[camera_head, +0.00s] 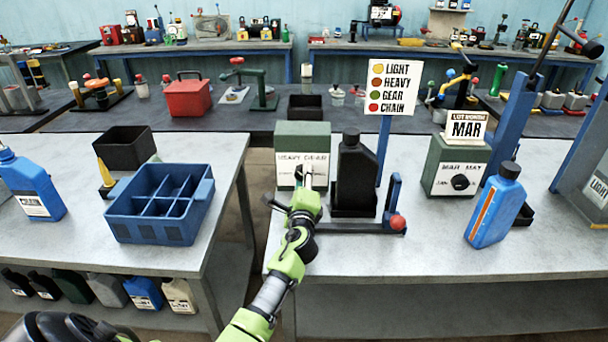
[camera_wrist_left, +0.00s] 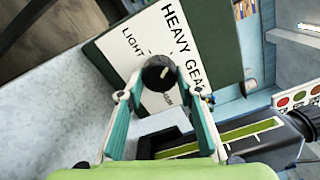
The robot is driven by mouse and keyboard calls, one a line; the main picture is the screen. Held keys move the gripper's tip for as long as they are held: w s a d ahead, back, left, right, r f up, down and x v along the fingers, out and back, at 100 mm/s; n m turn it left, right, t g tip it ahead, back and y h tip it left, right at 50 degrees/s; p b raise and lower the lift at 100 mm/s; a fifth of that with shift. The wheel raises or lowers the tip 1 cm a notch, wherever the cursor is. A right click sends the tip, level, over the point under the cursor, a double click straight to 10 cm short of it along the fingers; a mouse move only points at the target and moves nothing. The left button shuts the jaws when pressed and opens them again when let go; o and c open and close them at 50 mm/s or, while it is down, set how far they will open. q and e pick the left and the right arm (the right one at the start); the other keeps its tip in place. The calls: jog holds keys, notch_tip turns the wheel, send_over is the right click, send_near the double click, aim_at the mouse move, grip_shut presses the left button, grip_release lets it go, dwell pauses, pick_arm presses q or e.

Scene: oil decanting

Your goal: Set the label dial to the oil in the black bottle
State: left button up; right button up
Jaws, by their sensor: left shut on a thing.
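The label dial is a black knob (camera_wrist_left: 158,72) on the white face of a green box (camera_head: 302,139). The face reads HEAVY, GEAR and LIGHT; a further label is partly hidden by a finger. My left gripper (camera_head: 306,182) is at the box front, its two fingers shut on the knob, as the left wrist view (camera_wrist_left: 160,82) shows. A pale mark shows on the knob; which label it points at is hard to tell. The black bottle (camera_head: 357,165) stands upright just right of the box; its side strip (camera_wrist_left: 225,137) looks yellow-green. My right gripper is not in view.
A sign (camera_head: 393,86) pairs yellow with LIGHT, brown HEAVY, green GEAR, red CHAIN. A blue stand with a red ball (camera_head: 397,222) is right of the bottle. A second green box (camera_head: 454,166) and a blue bottle (camera_head: 494,207) stand further right. The table front is clear.

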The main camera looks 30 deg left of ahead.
pick_arm(q)
jog(key=m+p, duration=0.1)
jog(key=m, duration=0.1)
jog(key=m+p, duration=0.1)
jog(key=m, duration=0.1)
jog(key=r+m+p, duration=0.1)
jog(key=m, duration=0.1)
jog(key=shift+a+r, duration=0.1)
jog(key=shift+a, duration=0.3)
jog(key=m+p, duration=0.3)
jog(key=m, duration=0.1)
jog(key=shift+m+p, duration=0.45)
jog(key=shift+m, duration=0.65)
jog(key=o, duration=1.1)
jog(key=shift+f, duration=0.2)
jog(key=shift+c, duration=0.2)
jog(key=shift+o, duration=0.2)
jog(key=shift+f, duration=0.3)
jog(key=shift+d, duration=0.1)
jog(key=v, duration=1.2)
